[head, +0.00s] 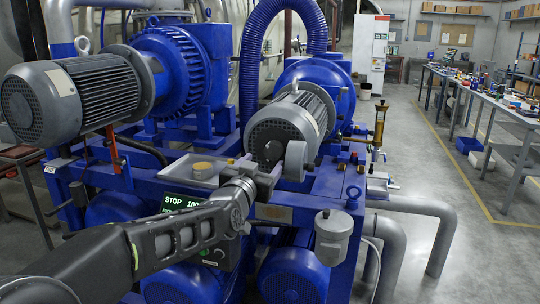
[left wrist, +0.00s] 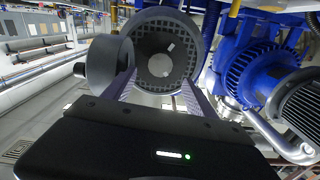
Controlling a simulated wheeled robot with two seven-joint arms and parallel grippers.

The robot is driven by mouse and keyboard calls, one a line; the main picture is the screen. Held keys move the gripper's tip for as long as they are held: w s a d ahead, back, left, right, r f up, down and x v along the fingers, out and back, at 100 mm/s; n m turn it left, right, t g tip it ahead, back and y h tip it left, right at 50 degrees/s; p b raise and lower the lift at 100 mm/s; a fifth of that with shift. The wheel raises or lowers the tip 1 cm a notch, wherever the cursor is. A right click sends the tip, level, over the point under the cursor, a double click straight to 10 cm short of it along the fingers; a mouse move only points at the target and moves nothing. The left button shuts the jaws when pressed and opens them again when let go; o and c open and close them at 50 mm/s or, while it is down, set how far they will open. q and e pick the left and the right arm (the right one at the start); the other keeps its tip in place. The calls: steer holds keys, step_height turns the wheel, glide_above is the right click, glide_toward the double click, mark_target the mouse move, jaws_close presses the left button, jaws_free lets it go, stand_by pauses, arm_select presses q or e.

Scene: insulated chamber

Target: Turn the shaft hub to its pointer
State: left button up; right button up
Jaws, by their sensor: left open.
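The grey motor (head: 290,120) sits on the blue machine, its round end facing my left gripper (head: 262,166). In the left wrist view, the shaft hub (left wrist: 158,65) shows as a pale disc in the middle of the dark round end face. A small white mark (left wrist: 170,47) lies at its upper right, and another pale mark shows lower down; I cannot tell which is the pointer. My left gripper (left wrist: 159,88) is open, one finger to each side below the hub, with nothing seen between them. In the head view the gripper partly hides the motor's end. My right gripper is not in view.
A grey cylinder (head: 295,160) juts out beside the motor's end, close to the gripper. A second grey motor (head: 75,98) stands at left. Open floor (head: 450,190) and a long bench (head: 490,95) lie at right.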

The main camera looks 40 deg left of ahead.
mark_target(272, 152)
arm_select(q)
steer(key=p+x, duration=0.1)
steer(key=x, duration=0.5)
steer(key=shift+w+a, duration=0.15)
steer(key=shift+w, duration=0.1)
steer(key=c, duration=1.4)
